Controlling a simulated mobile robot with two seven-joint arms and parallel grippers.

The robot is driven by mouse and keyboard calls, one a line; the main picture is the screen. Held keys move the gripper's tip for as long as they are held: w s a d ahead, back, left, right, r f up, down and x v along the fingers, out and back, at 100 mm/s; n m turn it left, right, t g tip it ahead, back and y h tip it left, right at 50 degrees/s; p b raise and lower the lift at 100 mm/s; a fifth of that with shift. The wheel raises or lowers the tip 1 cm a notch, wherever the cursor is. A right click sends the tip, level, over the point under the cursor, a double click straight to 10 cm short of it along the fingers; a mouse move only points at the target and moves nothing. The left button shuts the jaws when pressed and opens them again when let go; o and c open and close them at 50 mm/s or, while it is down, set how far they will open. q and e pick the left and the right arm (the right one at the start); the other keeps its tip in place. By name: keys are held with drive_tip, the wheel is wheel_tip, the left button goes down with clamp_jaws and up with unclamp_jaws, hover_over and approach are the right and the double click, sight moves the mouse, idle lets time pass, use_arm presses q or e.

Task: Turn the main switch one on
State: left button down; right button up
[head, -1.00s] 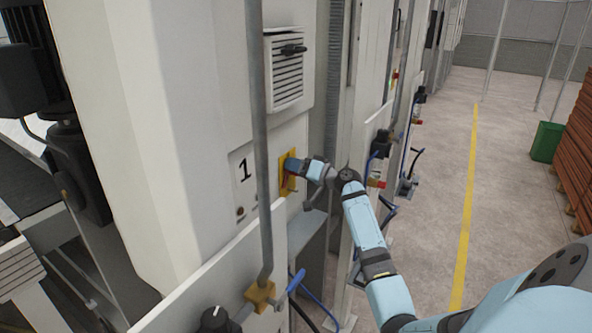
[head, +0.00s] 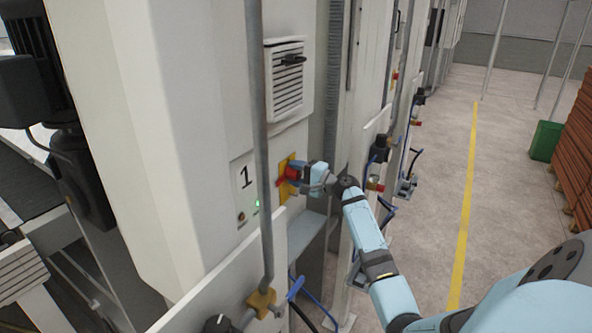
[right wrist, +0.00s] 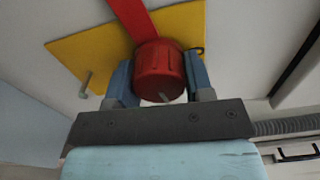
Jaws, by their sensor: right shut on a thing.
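The main switch one is a red rotary knob (right wrist: 160,72) on a yellow plate (right wrist: 85,58), on the white cabinet panel beside the number 1 label (head: 246,177). My right gripper (right wrist: 160,85) is shut on the red knob, with one blue finger on each side of it. In the head view my right gripper (head: 296,174) is at the yellow plate (head: 283,193) and covers part of the knob. A red handle bar (right wrist: 135,15) reaches from the knob across the plate. A small green light (head: 257,203) glows under the label. My left gripper is not in view.
A grey vertical pipe (head: 263,120) stands just left of the switch. A vent grille (head: 287,80) is above it. A grey box (head: 305,235) is below. The floor (head: 430,215) at the right is open, with a yellow line.

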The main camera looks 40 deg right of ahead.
drive_tip(key=shift+m+p, duration=0.4)
drive_tip(key=shift+m, duration=0.5)
drive_tip(key=o, duration=0.9)
